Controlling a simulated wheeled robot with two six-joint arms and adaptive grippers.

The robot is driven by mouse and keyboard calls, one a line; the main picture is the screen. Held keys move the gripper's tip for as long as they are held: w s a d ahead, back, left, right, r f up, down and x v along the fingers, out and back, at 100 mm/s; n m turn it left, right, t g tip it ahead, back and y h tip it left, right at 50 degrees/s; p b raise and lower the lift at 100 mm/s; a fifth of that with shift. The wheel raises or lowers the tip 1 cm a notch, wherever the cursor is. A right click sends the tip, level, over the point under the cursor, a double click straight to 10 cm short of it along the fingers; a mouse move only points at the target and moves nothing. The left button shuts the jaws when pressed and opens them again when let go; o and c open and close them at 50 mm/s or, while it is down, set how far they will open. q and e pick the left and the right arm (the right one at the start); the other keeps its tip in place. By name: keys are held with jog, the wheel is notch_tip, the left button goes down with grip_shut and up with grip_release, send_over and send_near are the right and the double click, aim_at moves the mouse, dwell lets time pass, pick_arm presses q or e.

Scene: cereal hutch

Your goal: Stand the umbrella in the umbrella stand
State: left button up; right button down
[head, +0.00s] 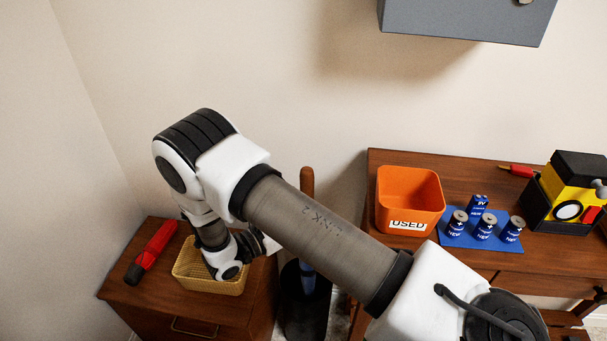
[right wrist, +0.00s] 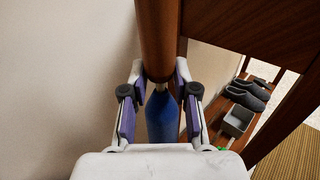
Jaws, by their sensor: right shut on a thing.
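The umbrella stands upright, with a brown handle (head: 307,184) and a blue folded canopy (head: 307,278). My arm crosses in front of its middle. In the right wrist view the brown handle (right wrist: 157,40) runs up between the fingers and the blue canopy (right wrist: 162,118) hangs below. The dark umbrella stand (head: 297,318) is on the floor between the two cabinets. The blue part shows at the stand's mouth; I cannot tell how deep it sits. My right gripper (right wrist: 160,78) is shut on the umbrella near where handle and canopy meet. My left gripper is out of view.
A low cabinet at left holds a yellow basket (head: 188,279), close to my right wrist, and a red flashlight (head: 156,245). The right table (head: 395,160) holds an orange bin (head: 408,188), several batteries and a yellow-black device (head: 571,190). A grey wall box (head: 460,20) hangs above.

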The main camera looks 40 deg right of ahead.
jog(key=c, duration=0.8)
grip_release()
jog(key=a, duration=0.7)
jog(key=shift+w+a, duration=0.2)
jog(key=shift+w, duration=0.2)
